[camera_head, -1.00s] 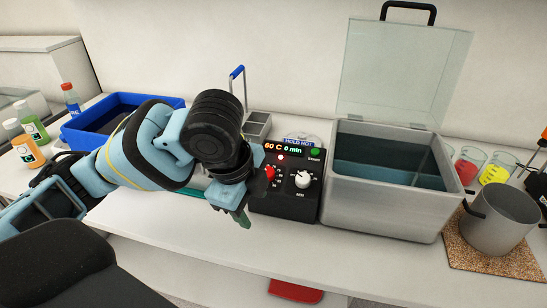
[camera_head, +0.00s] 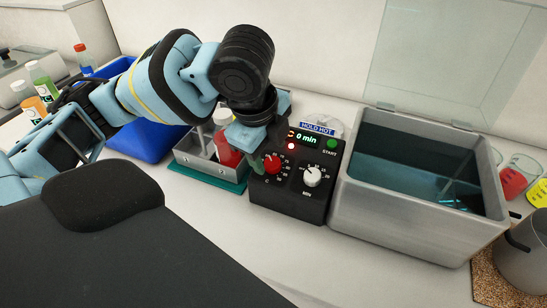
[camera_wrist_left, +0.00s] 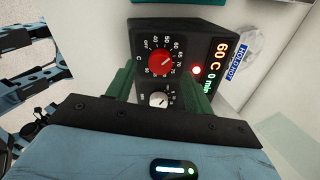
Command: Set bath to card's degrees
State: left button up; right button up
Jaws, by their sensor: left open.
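A blue HOLD HOT label (camera_head: 317,128) sits above the display. My right gripper is out of view.
A steel tray with bottles (camera_head: 205,165) stands left of the box, close to my left wrist. A blue bin (camera_head: 150,140) is behind my arm. Beakers (camera_head: 513,180) and a steel pot (camera_head: 525,250) are at the right. The counter in front is clear.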

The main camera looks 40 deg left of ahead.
aim_at(272, 162)
pick_arm(q)
jog(key=shift+x, duration=1.2)
jog(key=shift+w+f, duration=0.1)
jog(key=shift+f, duration=0.25)
